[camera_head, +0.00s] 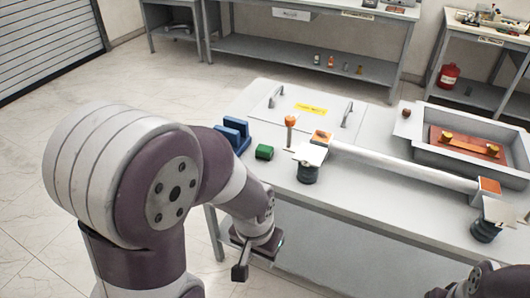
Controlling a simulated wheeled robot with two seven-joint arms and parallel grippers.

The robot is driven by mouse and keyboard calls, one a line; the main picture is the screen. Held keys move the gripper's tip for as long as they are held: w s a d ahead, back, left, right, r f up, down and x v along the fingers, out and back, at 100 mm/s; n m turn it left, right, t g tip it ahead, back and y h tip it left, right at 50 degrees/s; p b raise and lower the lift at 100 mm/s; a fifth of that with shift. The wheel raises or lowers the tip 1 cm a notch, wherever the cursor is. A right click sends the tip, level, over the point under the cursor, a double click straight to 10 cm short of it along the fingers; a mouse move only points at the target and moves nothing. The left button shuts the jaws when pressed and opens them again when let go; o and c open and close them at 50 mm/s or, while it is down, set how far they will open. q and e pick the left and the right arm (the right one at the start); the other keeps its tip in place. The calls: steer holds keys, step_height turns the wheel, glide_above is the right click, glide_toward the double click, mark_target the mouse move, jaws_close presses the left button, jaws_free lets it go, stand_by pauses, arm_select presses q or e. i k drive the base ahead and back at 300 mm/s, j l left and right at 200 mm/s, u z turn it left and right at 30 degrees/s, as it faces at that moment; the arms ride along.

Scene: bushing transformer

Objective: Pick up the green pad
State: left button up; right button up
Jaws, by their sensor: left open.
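The green pad (264,152) is a small green block lying on the table near its left edge, just right of a blue holder. My left gripper (258,262) hangs low at the table's front left edge, nearer to me than the pad and apart from it. Its jaws are open, and I see nothing between them. Part of my right arm (478,284) shows at the lower right corner; its fingers are out of the picture.
On the table (345,215) stand a blue holder (236,134), an orange-topped post (291,130), a long white bar (400,165) on dark stands, and a grey tray (440,130). A panel with handles (310,109) lies behind. The table's front middle is clear.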

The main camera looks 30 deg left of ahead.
mark_target(263, 151)
steer(key=z, duration=0.6)
steer(key=j+z, duration=0.5)
steer(key=k+j+z, duration=0.1)
steer(key=j+z, duration=0.35)
steer(key=k+j+z, duration=0.2)
steer(key=j+z, duration=0.3)
steer(key=k+j, duration=0.2)
steer(key=j, duration=0.25)
steer(key=k+j+z, duration=0.1)
steer(key=k+j, duration=0.15)
steer(key=j, duration=0.2)
steer(key=k+j, duration=0.2)
steer(key=j, duration=0.25)
steer(key=k+j+z, duration=0.1)
steer(key=k+j, duration=0.15)
steer(key=j, duration=0.2)
